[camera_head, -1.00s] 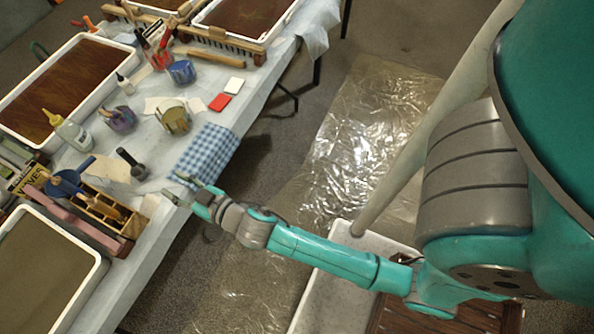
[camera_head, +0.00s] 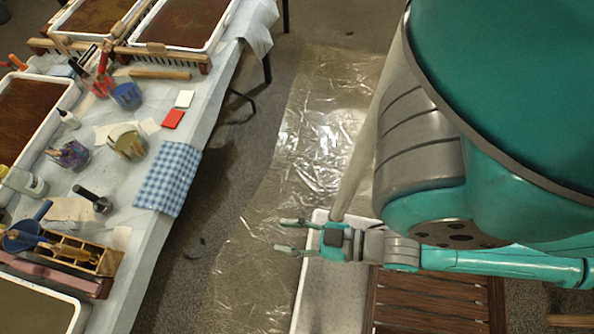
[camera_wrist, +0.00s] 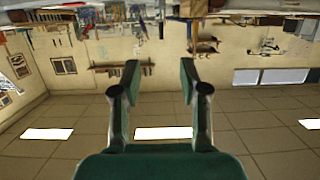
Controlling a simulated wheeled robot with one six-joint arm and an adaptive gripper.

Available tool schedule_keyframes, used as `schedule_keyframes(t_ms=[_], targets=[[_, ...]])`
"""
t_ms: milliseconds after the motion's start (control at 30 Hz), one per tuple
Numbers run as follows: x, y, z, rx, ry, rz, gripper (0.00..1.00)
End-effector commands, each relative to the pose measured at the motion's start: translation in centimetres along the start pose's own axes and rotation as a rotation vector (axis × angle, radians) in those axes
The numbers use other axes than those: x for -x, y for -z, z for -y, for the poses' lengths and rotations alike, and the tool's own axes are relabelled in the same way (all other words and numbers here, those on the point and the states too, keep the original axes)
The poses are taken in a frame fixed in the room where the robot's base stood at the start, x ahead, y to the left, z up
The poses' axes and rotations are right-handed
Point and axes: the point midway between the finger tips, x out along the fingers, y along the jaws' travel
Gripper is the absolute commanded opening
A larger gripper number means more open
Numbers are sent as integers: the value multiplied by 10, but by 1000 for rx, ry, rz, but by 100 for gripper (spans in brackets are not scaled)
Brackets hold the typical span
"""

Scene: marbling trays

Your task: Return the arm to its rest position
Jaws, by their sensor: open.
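My gripper (camera_head: 290,236) is open and empty, to the right of the table and above the floor and a white tray in the head view. Its fingers point left, towards the table. My arm runs from it to the right, partly hidden behind the teal bulk of my own body. In the wrist view the two fingers of my gripper (camera_wrist: 157,82) stand apart with nothing between them. Behind them are a tiled surface and a wall with shelves, seen upside down.
The table (camera_head: 140,215) on the left holds marbling trays, a wooden caddy (camera_head: 105,262), a checked cloth (camera_head: 168,178), cups and bottles. Plastic sheeting (camera_head: 325,110) covers the floor between. A white tray (camera_head: 318,300) and a slatted wooden piece (camera_head: 430,300) lie below my arm.

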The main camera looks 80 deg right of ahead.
Motion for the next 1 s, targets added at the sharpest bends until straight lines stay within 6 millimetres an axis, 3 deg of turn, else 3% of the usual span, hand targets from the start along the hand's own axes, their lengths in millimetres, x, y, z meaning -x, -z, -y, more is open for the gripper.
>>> schedule_keyframes(t_ms=[200,1000], targets=[[20,8,-2,-2,-11,15,44],[20,8,-2,-2,-11,14,44]])
